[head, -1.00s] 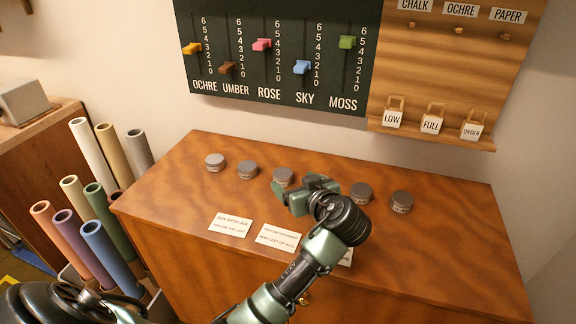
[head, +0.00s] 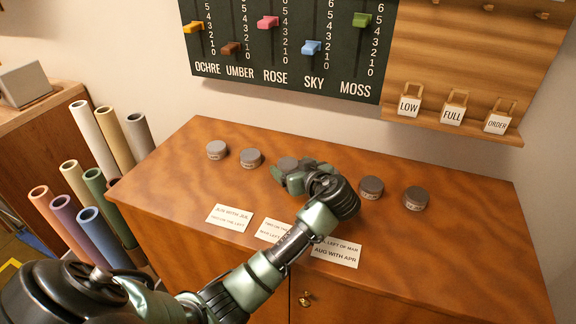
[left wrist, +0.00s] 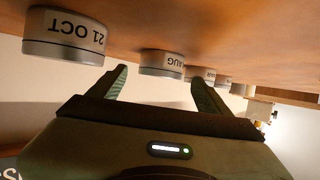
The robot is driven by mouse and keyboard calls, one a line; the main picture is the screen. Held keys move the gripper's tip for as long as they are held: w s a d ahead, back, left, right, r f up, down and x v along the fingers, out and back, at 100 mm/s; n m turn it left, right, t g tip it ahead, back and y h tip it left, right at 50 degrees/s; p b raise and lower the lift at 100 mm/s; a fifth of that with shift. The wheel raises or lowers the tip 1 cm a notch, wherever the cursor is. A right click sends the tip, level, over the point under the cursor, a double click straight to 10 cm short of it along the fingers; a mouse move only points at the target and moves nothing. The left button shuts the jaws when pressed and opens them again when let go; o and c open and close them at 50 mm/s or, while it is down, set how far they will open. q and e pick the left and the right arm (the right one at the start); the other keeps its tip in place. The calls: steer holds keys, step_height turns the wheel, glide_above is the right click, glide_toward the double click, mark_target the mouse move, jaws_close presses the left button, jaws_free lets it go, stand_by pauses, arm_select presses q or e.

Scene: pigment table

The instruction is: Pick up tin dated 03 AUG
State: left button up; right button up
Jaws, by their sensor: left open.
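A row of grey lidded tins stands on the wooden cabinet. In the left wrist view, with labels upside down, a tin marked AUG (left wrist: 161,63) lies ahead, between the fingertip lines; its day number is not readable. A larger, nearer tin reads 21 OCT (left wrist: 64,36) at left. My left gripper (left wrist: 160,78) is open and empty, apart from the AUG tin. In the head view this gripper (head: 291,178) is low at the middle of the row, partly covering a tin (head: 287,163). Labels are too small to read there. My right gripper is not in view.
Other tins stand left (head: 217,149) and right (head: 415,199) of the gripper. Clue cards (head: 229,217) lie along the cabinet top's (head: 430,255) front. The slider board (head: 280,50) and a tag shelf (head: 455,125) hang behind. Coloured tubes (head: 88,200) stand at left.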

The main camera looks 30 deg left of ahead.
arm_select(q)
steer(key=shift+x, duration=1)
steer(key=shift+c, duration=0.2)
steer(key=c, duration=1.5)
steer(key=shift+o, duration=0.2)
